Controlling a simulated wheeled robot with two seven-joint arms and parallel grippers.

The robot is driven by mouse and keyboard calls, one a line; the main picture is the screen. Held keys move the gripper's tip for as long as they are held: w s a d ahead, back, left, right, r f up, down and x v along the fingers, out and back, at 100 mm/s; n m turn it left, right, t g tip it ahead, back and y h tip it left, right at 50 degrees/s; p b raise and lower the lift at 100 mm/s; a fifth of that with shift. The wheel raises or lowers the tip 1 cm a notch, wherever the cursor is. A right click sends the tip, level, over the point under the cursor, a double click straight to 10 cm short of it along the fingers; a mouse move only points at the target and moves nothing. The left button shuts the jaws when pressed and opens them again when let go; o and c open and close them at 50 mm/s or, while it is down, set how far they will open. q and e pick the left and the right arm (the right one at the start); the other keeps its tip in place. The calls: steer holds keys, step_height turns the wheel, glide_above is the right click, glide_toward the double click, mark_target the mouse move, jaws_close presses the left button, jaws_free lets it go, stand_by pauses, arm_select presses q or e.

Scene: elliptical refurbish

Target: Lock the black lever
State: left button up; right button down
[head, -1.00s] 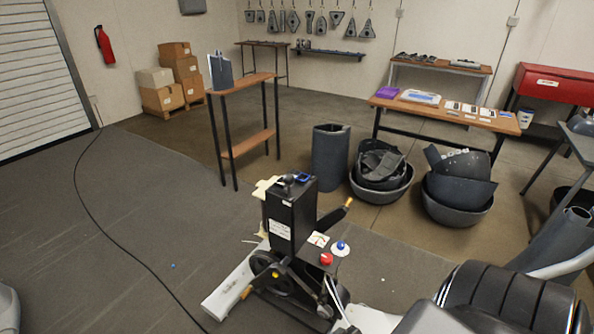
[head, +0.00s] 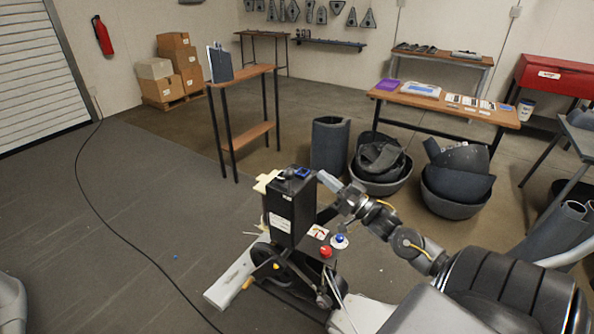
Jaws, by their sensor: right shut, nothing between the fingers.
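The black machine (head: 291,208) stands upright in the lower middle of the head view, with a tall box-shaped body. A black lever (head: 327,214) slants up from its right side; its upper end is hidden behind my right gripper. My right gripper (head: 326,181) is shut and empty. Its fingers point up and left, close to the upper right edge of the black body. I cannot tell whether it touches the lever. My left gripper is out of view.
A red button (head: 325,252) and a blue knob (head: 339,241) sit on the machine's ledge just below my right arm. Dark bins (head: 460,194) stand behind to the right. A small table (head: 244,78) stands behind left. The floor left of the machine is clear except for a cable.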

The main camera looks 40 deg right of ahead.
step_height(320, 180, up, 4)
steer(key=p, duration=0.3)
glide_above(289, 178)
steer(key=s+d, duration=0.2)
steer(key=d, duration=0.1)
steer(key=shift+w+a+f+p, duration=0.1)
steer(key=shift+w+f, duration=0.1)
steer(key=shift+f, duration=0.55)
steer(key=shift+w+a+f+p, duration=0.1)
steer(key=shift+w+f, duration=0.05)
steer(key=shift+f, duration=0.55)
steer(key=shift+w+a+f+p, duration=0.1)
steer(key=shift+w+f, duration=0.1)
steer(key=shift+f, duration=0.55)
steer(key=shift+f, duration=0.1)
step_height(289, 178, down, 3)
steer(key=shift+r+b, duration=0.1)
steer(key=shift+b, duration=0.8)
